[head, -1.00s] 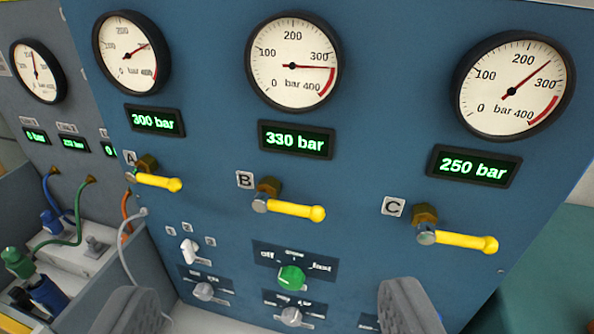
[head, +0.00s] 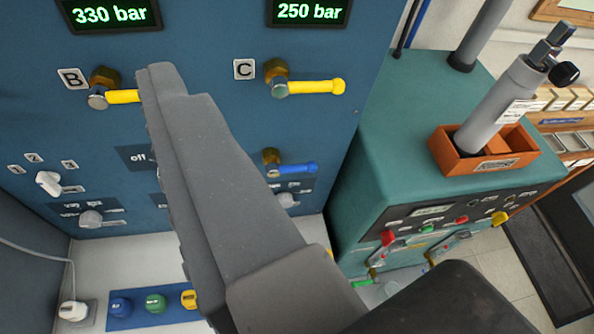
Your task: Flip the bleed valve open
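A valve with a blue lever (head: 292,168) sits low on the blue panel, below valve C; no readable name shows beside it, but it may be the bleed valve. Its lever lies level, pointing right from a brass body. My gripper (head: 312,178) is open and empty. One long grey finger rises left of the blue lever, and the other, dark, shows at the bottom right. The blue lever appears between them in the picture, and I see no contact.
Yellow-lever valves B (head: 122,97) and C (head: 312,87) are above; my finger covers part of B. Displays read 330 and 250 bar. A teal cabinet (head: 395,135) stands at the right with a cylinder in an orange holder (head: 480,155). Coloured caps (head: 155,303) line the ledge at lower left.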

